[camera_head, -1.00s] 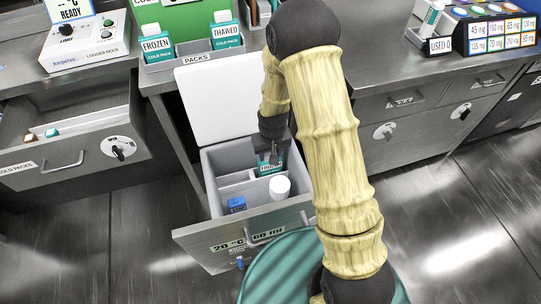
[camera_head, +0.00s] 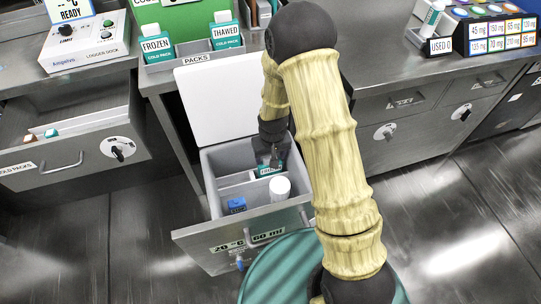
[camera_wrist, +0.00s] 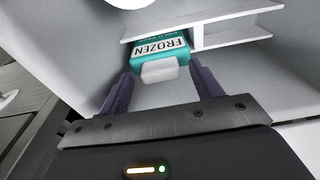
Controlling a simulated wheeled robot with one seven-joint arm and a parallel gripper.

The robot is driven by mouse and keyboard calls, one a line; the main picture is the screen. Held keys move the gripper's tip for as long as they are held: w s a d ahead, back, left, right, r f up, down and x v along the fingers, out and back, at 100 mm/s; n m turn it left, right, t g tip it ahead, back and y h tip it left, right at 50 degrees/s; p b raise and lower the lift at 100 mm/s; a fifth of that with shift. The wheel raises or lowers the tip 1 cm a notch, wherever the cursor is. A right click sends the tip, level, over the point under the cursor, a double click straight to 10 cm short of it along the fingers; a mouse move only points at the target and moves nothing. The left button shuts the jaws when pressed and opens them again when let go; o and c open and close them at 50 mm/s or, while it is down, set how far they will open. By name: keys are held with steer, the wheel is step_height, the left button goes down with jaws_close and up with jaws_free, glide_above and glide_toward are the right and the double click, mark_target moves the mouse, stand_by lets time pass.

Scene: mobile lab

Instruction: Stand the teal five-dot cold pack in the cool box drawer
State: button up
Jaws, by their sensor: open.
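The cool box drawer (camera_head: 222,258) is pulled out, its white lid (camera_head: 213,98) raised behind it. A teal pack with a white FROZEN label (camera_head: 268,171) is in the far compartment; it also shows in the wrist view (camera_wrist: 160,50). Its dots cannot be made out. My gripper (camera_head: 269,160) reaches down into that compartment over the pack. In the wrist view my gripper (camera_wrist: 162,86) is open, with one finger on each side of the pack's white cap end, gaps showing between. How the pack's lower end rests is hidden.
A white-capped bottle (camera_head: 280,188) and a blue item (camera_head: 236,204) are in the drawer's nearer part, beyond a divider (camera_head: 236,180). FROZEN (camera_head: 157,49) and THAWED (camera_head: 225,36) packs stand in a rack on the counter. Another open drawer (camera_head: 70,150) is at left.

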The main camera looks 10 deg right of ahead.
step_height(320, 180, up, 12)
steer(key=s+p, duration=0.1)
steer(key=p, duration=0.2)
steer(key=shift+s, duration=0.2)
steer(key=shift+d+f, duration=0.1)
steer(key=s+d+r+m+t, duration=0.1)
steer(key=s+d+r+m, duration=0.1)
steer(key=s+d+r, duration=0.7)
steer(key=s+r, duration=0.2)
steer(key=s, duration=0.2)
steer(key=shift+d, duration=0.35)
